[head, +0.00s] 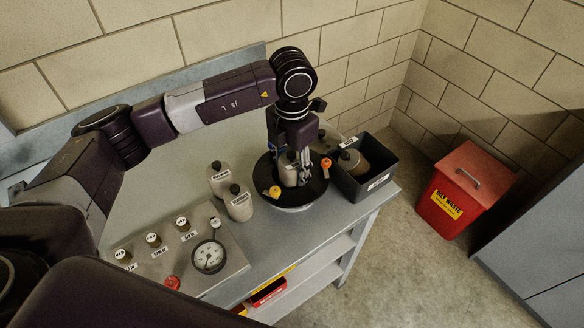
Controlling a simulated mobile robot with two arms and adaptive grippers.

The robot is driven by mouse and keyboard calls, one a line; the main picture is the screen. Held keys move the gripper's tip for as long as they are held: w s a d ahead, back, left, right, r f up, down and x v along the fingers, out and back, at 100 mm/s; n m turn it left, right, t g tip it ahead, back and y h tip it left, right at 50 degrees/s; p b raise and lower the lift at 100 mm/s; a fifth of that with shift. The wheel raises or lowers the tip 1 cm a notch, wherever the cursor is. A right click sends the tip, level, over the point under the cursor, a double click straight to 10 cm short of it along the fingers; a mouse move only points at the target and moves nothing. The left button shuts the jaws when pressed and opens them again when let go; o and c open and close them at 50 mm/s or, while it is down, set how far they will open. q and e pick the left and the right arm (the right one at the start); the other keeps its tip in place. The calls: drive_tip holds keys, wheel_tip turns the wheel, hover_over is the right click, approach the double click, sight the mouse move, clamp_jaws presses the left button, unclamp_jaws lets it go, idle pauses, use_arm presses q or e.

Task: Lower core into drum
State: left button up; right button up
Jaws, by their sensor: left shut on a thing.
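My left gripper (289,152) points down over the drum (298,197), a round vessel with a wide black rim and a pale base on the bench. It is shut on the core (290,176), a grey-beige cylinder with a dark top. The core looks upright, within the outline of the drum's opening. Its lower end and its exact depth are hard to see. An orange knob and a yellow knob sit on the drum's rim. My right gripper is not in view.
Two beige bottles (239,207) with black caps stand left of the drum. A black bin (373,184) holding a similar container is close on its right. A gauge panel (209,256) lies front left. A red waste bin (455,195) stands on the floor at right.

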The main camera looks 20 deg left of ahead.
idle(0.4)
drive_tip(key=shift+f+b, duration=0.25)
drive_tip(key=shift+b, duration=0.05)
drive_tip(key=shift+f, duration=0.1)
idle(0.5)
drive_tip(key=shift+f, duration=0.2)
drive_tip(key=shift+b, duration=0.3)
idle(0.4)
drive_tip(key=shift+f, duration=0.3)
drive_tip(key=shift+b, duration=0.35)
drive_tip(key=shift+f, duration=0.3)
idle(0.8)
